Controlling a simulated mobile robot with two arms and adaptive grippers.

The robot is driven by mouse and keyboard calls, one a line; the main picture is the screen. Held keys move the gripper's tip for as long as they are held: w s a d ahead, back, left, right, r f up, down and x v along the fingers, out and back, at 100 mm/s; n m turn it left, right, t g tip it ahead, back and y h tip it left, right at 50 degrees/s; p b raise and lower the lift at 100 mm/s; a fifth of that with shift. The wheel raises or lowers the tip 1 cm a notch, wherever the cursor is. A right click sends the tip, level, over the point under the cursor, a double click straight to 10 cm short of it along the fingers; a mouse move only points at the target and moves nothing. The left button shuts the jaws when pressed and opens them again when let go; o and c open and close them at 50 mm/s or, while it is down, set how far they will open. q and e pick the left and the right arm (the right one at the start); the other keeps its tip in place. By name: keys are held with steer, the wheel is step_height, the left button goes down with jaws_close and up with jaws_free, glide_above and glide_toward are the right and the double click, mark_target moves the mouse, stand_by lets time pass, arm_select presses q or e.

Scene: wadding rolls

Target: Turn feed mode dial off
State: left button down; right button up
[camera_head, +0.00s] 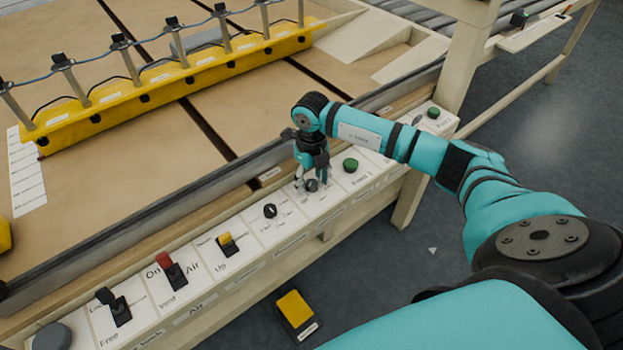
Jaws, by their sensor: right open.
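My right gripper (312,180) points down at the white control panel (248,238) on the machine's front edge. Its fingers are open around or just above a small black dial (311,185); I cannot tell whether they touch it. The gripper partly hides this dial, and its setting cannot be read. A second black dial (270,210) sits on the panel to the left, clear of the gripper. The panel labels are too small to tell which dial is the feed mode one. My left gripper is not in view.
A green button (350,165) lies just right of the gripper. Yellow, red and black levers (228,244) (172,270) (114,306) stand further left. A metal rail (200,200) runs behind the panel. A yellow pedal (296,310) is on the floor.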

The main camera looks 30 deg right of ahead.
mark_target(311, 183)
step_height(311, 183, up, 12)
stand_by(0.5)
stand_by(0.4)
